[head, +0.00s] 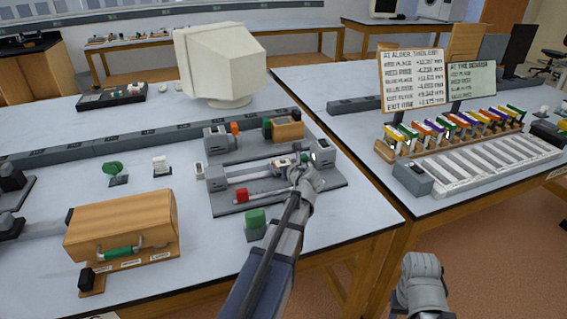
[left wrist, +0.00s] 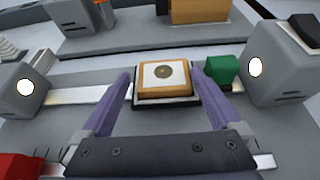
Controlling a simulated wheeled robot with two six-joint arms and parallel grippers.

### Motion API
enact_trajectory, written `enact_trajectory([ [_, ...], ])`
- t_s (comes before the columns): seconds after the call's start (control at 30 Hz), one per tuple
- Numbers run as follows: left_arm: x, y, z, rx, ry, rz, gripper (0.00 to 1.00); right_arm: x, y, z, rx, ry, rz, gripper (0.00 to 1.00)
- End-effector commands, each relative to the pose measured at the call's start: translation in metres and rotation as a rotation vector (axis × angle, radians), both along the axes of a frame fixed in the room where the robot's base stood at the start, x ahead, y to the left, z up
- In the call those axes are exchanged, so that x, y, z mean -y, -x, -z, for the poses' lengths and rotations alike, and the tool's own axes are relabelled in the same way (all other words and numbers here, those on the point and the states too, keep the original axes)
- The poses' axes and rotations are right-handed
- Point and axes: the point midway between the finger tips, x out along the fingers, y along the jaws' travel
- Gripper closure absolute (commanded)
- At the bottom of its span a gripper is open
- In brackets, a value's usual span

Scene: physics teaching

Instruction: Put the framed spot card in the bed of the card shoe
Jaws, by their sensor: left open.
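The framed spot card (left wrist: 150,73), a square wooden frame with a white face and a dark round spot, lies face up on the dark bed of the card shoe (left wrist: 166,103). The shoe sits on the pale rail, with a green block (left wrist: 221,70) at its right. My left gripper (left wrist: 155,80) is open, its purple fingers on either side of the card and shoe. In the head view my left gripper (head: 300,172) is over the right part of the bench, partly hiding the card. My right gripper (head: 422,272) is low at the right, its fingers unclear.
Grey end blocks with bright round spots stand on either side, one at left (left wrist: 24,90) and one at right (left wrist: 272,70). A red block (head: 242,195) is on the front rail. A wooden case (head: 122,226) stands left. The right table holds a rack of coloured cards (head: 455,130).

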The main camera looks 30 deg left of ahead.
Motion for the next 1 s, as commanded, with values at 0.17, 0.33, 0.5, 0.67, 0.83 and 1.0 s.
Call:
enact_trajectory([
  [0.17, 0.033, 0.029, -0.02, 0.002, -0.001, 0.006, 0.0, 0.0, 0.0, -0.02, 0.0, 0.0, 0.0, 0.5],
  [0.33, 0.056, 0.049, -0.034, 0.004, -0.001, 0.006, 0.0, 0.0, 0.0, -0.034, 0.0, 0.0, 0.0, 0.5],
  [0.5, 0.073, 0.062, -0.043, 0.005, -0.001, 0.004, 0.0, 0.0, 0.0, -0.042, 0.0, 0.0, 0.0, 0.5],
  [0.67, 0.081, 0.068, -0.046, 0.004, -0.001, 0.003, 0.0, 0.0, 0.0, -0.045, 0.0, 0.0, 0.0, 0.5],
  [0.83, 0.083, 0.069, -0.047, 0.006, -0.002, 0.002, 0.0, 0.0, 0.0, -0.046, 0.0, 0.0, 0.0, 0.5],
  [1.0, 0.082, 0.069, -0.047, 0.006, -0.002, 0.002, 0.0, 0.0, 0.0, -0.045, 0.0, 0.0, 0.0, 0.5],
])
